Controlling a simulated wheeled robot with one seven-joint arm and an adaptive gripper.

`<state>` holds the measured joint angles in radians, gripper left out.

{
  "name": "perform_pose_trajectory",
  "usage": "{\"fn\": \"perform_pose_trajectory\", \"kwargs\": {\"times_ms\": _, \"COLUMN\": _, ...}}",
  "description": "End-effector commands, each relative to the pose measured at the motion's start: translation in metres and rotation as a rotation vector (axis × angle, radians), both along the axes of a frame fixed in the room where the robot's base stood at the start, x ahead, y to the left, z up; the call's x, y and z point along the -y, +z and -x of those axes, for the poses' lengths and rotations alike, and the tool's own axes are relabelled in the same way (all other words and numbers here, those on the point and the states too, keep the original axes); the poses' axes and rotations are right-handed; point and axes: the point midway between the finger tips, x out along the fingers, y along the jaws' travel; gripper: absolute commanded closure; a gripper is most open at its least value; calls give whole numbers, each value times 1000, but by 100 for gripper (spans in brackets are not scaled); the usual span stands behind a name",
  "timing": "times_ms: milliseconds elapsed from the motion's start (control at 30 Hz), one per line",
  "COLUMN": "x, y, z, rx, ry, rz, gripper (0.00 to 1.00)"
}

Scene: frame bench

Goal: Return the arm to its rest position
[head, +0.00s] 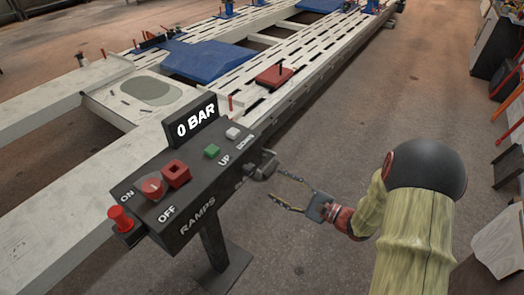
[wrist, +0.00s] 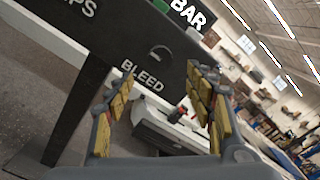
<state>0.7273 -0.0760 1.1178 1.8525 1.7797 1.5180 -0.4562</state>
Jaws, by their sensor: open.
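My arm reaches in from the lower right of the head view, its sleeve yellowish. My gripper (head: 277,187) is at its end, fingers spread and nothing between them. It is to the right of the dark control box (head: 190,215), near a grey metal fitting (head: 262,165) on the box's right end; I cannot tell whether they touch. In the wrist view, the yellow-padded fingers of my gripper (wrist: 160,80) stand apart, with the box face marked BLEED (wrist: 142,76) beyond them.
A slotted white frame bench (head: 325,50) lies behind. Floor (head: 375,115) right of the bench is clear.

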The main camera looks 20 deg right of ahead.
Motion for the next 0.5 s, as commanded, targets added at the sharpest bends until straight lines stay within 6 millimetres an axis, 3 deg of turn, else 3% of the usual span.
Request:
{"fn": "perform_pose_trajectory", "kwargs": {"times_ms": 167, "x": 0, "y": 0, "z": 0, "rx": -8, "ry": 0, "rz": -9, "gripper": 46}}
{"fn": "perform_pose_trajectory", "kwargs": {"times_ms": 267, "x": -8, "y": -15, "z": 6, "rx": -81, "ry": 33, "rz": -16, "gripper": 46}}
{"fn": "perform_pose_trajectory", "kwargs": {"times_ms": 400, "x": -43, "y": -44, "z": 45, "rx": -231, "ry": 186, "rz": 17, "gripper": 46}}
{"fn": "perform_pose_trajectory", "kwargs": {"times_ms": 500, "x": -63, "y": -49, "z": 81, "rx": -324, "ry": 335, "rz": 118, "gripper": 46}}
